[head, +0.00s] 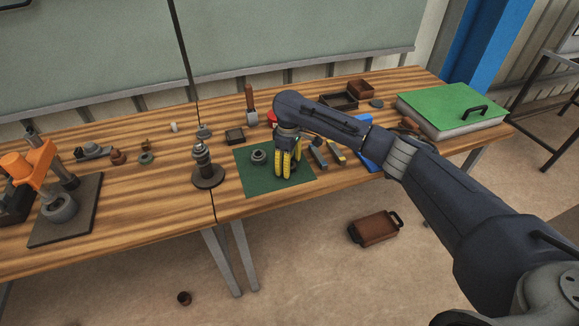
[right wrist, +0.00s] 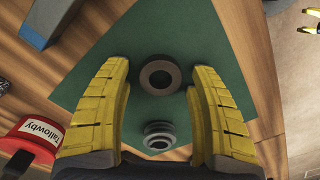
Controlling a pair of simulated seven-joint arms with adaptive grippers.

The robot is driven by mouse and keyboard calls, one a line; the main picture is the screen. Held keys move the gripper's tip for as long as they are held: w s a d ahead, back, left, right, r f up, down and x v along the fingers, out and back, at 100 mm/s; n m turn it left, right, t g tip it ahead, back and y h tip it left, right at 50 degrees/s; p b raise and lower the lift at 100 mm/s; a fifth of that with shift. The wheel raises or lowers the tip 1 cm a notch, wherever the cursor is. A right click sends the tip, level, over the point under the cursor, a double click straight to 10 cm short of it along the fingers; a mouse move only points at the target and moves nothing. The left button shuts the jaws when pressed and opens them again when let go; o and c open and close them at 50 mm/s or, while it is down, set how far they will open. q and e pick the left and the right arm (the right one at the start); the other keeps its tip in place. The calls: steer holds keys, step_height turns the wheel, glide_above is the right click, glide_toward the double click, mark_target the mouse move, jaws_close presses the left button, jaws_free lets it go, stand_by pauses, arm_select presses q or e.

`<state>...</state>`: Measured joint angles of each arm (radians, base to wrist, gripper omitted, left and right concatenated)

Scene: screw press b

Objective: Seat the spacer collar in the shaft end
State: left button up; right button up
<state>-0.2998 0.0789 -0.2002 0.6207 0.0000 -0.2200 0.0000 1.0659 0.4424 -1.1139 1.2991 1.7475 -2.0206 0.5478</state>
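A dark grey ring with a round hole (right wrist: 160,75), which looks like the spacer collar, lies flat on the green mat (right wrist: 205,35). My right gripper (head: 284,174) is open above the mat, with its yellow fingers either side of the ring and apart from it. In the head view the gripper hides this ring. A stepped grey ring part (head: 258,157) sits on the mat to the left; it also shows in the right wrist view (right wrist: 158,137). An upright stepped shaft-like piece (head: 201,158) stands on a round dark base left of the mat.
An orange press-like device (head: 30,161) stands on a dark plate at far left. A red can (right wrist: 30,143) and small blocks (head: 318,154) lie near the mat. A green-lidded case (head: 450,105) is at the right. Bare wood (head: 150,205) is free in front.

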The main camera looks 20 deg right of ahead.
jaws_close()
stand_by(0.5)
step_height(320, 180, up, 20)
stand_by(0.7)
